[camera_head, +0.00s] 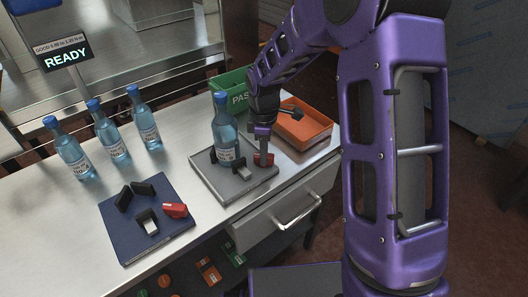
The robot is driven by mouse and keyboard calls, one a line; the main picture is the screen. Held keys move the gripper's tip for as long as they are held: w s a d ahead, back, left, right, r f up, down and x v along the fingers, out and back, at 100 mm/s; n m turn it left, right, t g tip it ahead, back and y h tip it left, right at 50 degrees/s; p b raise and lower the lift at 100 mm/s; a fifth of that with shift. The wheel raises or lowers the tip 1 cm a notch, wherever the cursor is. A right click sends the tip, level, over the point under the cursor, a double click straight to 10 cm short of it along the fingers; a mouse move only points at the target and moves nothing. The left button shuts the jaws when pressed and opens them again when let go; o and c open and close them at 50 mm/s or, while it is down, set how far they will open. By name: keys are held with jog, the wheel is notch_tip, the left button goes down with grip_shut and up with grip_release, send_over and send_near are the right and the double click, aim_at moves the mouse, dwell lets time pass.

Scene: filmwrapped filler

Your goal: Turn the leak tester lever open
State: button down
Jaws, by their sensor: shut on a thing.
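The leak tester (233,188) is a grey plate near the right end of the metal table. A blue bottle (224,130) with a blue cap stands upright on it between dark clamp pieces. Its red lever (270,160) sits at the plate's right side, partly hidden by my fingers. My gripper (263,157) points down and is shut on the red lever, just right of the bottle.
A blue plate (132,240) with black blocks and a red lever (175,210) lies at front left. Several blue bottles (109,135) stand at left. A green PASS bin (231,83) and an orange tray (306,129) stand behind my gripper. A sign (66,58) reads READY.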

jog(key=c, duration=0.7)
grip_release()
notch_tip(320, 180, up, 18)
jog(key=shift+f+p, duration=0.25)
jog(key=shift+p, duration=0.2)
